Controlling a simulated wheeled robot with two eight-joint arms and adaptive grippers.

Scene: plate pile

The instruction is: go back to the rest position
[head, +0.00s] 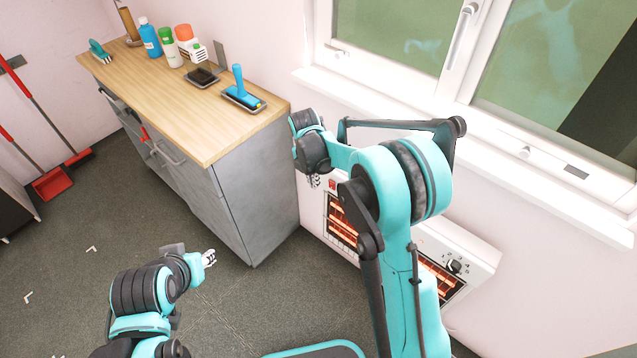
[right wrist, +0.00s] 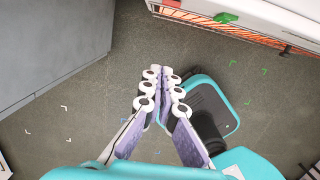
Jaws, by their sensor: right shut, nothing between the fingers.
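My right arm rises through the middle of the head view, and its gripper (head: 314,181) hangs beside the cabinet's right end, in front of the wall heater. In the right wrist view the fingers of the right gripper (right wrist: 162,88) are together with nothing between them, above the bare floor and near my own base. My left gripper (head: 209,258) points right, low over the floor in front of the cabinet. It is small and seen from the side, so its opening cannot be made out. No plates show in either view.
A grey cabinet (head: 262,200) with a wooden top holds bottles, a blue-handled brush in a tray (head: 243,98) and a dark dish (head: 203,76). A glowing heater (head: 475,262) is on the wall under the window. A red dustpan (head: 52,184) stands at left. The floor (head: 60,255) is mostly clear.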

